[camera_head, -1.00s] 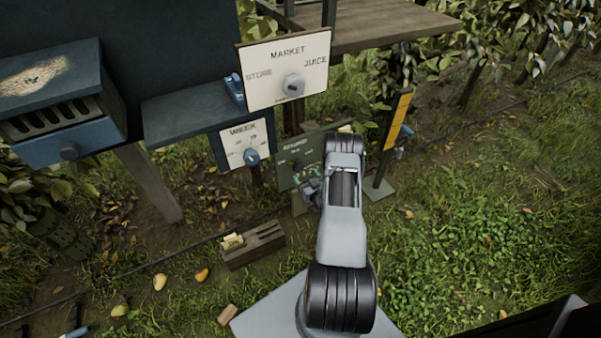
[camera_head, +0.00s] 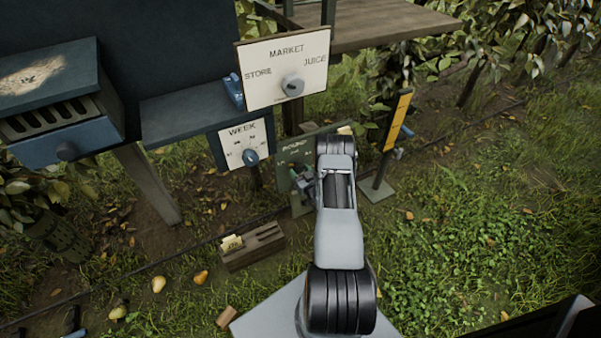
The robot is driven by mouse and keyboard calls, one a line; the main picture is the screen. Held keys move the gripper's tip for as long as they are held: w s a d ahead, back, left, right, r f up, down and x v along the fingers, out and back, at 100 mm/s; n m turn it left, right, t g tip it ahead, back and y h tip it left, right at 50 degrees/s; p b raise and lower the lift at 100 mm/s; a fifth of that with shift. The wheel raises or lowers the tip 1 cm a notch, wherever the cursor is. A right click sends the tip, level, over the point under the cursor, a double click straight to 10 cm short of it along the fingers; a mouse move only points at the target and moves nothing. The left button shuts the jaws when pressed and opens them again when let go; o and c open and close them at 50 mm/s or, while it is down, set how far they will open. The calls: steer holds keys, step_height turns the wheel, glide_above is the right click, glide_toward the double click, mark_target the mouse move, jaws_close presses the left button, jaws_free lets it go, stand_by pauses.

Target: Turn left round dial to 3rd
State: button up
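A white WEEK panel (camera_head: 243,144) hangs below the dark blue shelf, left of my arm. Its round blue-grey dial (camera_head: 250,157) sits near the lower middle; the small labels are too blurred to read. A green panel (camera_head: 288,158) stands lower to the right, with blurred lettering; my arm hides much of it. My gripper (camera_head: 304,184) is in front of this green panel, small and partly covered by my forearm. I cannot tell whether it is open or touches a knob there.
A white MARKET panel (camera_head: 284,70) with a grey knob (camera_head: 292,86) stands above, marked STORE and JUICE. A yellow marker post (camera_head: 397,122) is right of my arm. A wooden box (camera_head: 253,247) and pears (camera_head: 159,284) lie on the grass at lower left. Open grass is at right.

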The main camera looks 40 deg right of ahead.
steer(key=c, duration=0.5)
steer(key=shift+o, duration=0.2)
steer(key=shift+f+m, duration=0.1)
steer(key=shift+m, duration=0.2)
steer(key=shift+m+b, duration=0.75)
steer(key=shift+m, duration=0.35)
steer(key=m+b, duration=0.1)
steer(key=m, duration=0.2)
steer(key=shift+m, duration=0.3)
steer(key=m+b, duration=0.1)
steer(key=m, duration=0.4)
steer(key=shift+a+b, duration=0.1)
steer(key=shift+b, duration=0.25)
steer(key=m, duration=0.6)
steer(key=shift+r+m+b, duration=0.2)
steer(key=shift+m+b, duration=0.2)
steer(key=m, duration=0.5)
steer(key=shift+m, duration=0.3)
